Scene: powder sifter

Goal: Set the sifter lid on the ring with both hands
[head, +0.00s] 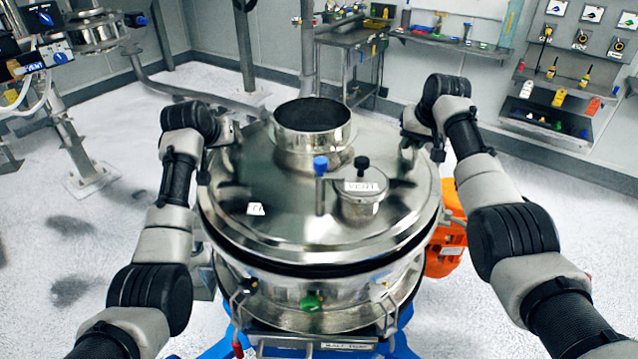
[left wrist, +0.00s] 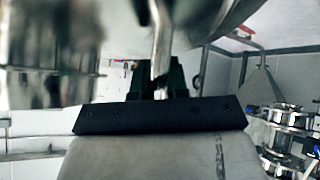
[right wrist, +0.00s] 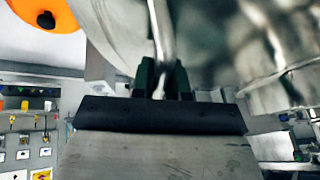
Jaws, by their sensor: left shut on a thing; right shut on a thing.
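The steel sifter lid (head: 280,222) is a wide round plate with a raised open neck and a small vent port. A black band runs under its rim. My left gripper (head: 226,132) is shut on the lid's left handle; the left wrist view shows its dark fingers (left wrist: 161,80) around a metal bar. My right gripper (head: 412,146) is shut on the right handle, and its fingers (right wrist: 163,78) also close on a bar. The steel ring (head: 345,318) is below the lid, mostly hidden. The lid looks level; whether it touches the ring I cannot tell.
An orange unit (head: 448,240) stands at right behind the sifter. A steel cart (head: 345,60) stands behind; tool shelves line the right wall. The floor at both sides is mostly clear.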

